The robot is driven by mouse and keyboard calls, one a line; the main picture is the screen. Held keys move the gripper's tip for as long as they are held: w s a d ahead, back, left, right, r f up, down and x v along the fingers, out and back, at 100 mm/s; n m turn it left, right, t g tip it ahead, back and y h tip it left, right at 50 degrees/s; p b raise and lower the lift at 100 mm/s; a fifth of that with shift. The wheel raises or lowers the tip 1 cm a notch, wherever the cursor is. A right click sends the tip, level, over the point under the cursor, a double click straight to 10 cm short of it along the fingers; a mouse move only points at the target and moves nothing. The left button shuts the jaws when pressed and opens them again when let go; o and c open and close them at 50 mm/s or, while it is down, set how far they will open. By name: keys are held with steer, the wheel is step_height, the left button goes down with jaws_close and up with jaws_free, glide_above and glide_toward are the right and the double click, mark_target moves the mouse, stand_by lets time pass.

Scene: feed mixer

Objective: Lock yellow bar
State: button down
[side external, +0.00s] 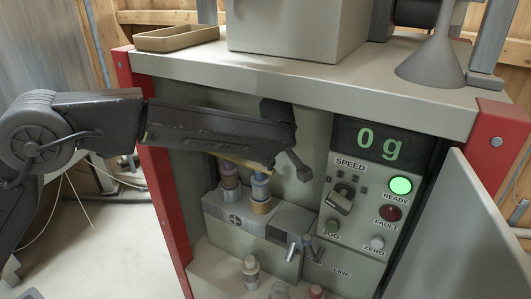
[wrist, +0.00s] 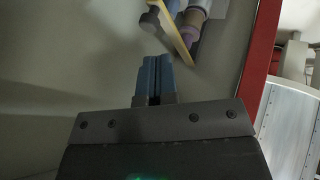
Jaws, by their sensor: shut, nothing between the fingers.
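The yellow bar (wrist: 181,40) runs at a slant past the upper middle of the wrist view, beside a pale cylinder with a purple band (wrist: 194,22). In the side view only a thin lower edge of the bar (side external: 262,167) shows under my forearm, which hides the rest. Its upper end is cut off in the wrist view, and I cannot tell whether it is locked. My gripper (wrist: 154,60) is shut and empty, its blue fingertips apart from the bar, just left of its lower end in the picture. In the side view my gripper (side external: 304,174) hangs before the back panel.
Below my arm, bottles with purple and blue necks (side external: 231,183) stand on a grey block (side external: 238,220). A control panel (side external: 362,195) with knob and buttons is close on the right, reading 0 g. An open door (side external: 455,235) and red posts (side external: 162,190) bound the cabinet.

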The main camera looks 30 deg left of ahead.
steer(key=s+a+r+m+t+h, duration=0.2)
steer(key=a+r+m+t+h, duration=0.1)
steer(key=r+m+t+h, duration=0.15)
steer(key=s+a+r+m+h, duration=0.1)
steer(key=s+r+m+h, duration=0.1)
steer(key=s+m, duration=0.45)
steer(key=s+r+m+h, duration=0.2)
steer(key=s+m, duration=0.1)
steer(key=s, duration=0.7)
steer(key=s+a+f+m+g+y, duration=0.1)
steer(key=s+a+f+g+y, duration=0.1)
steer(key=s+a, duration=0.4)
steer(key=s+a+f+g+y, duration=0.2)
steer(key=s+a, duration=0.3)
steer(key=s, duration=0.6)
steer(key=shift+a+m+g, duration=0.4)
steer(key=shift+g, duration=0.05)
